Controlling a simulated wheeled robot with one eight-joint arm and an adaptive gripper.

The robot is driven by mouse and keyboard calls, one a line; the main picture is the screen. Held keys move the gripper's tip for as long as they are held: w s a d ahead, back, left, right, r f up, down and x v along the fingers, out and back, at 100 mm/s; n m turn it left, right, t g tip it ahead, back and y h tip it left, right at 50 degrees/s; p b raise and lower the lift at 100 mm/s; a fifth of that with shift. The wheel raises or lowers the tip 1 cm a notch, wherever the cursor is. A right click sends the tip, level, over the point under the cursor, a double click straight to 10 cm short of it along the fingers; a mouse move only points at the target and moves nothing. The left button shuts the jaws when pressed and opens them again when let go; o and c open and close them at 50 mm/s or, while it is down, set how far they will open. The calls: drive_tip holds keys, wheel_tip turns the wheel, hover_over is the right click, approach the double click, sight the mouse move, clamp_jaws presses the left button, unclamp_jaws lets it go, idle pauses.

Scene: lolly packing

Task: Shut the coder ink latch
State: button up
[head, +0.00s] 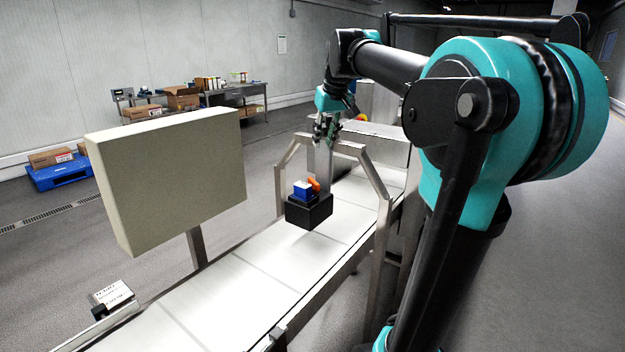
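The coder is a black box (309,211) over the white conveyor belt, below a grey metal frame. A blue and white ink cartridge (303,190) sits on its top. A small orange part (314,184), which looks like the ink latch, stands up beside the cartridge on its right side. It is too small to tell whether it is shut. My gripper (326,138) points down above and a little behind the coder, at the top of the grey upright. It looks apart from the orange part. Its fingers are small and dark, and I cannot tell their opening.
The grey arched frame (374,172) spans the conveyor belt (262,250) around my gripper. A large beige panel (170,172) on a post stands left of the belt. A small labelled box (113,294) is at the front left. Farther back are a bench (236,90) and a blue pallet (62,176).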

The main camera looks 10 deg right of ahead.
sight(314, 181)
drive_tip(key=x, duration=1.7)
drive_tip(key=shift+f, duration=0.15)
clamp_jaws()
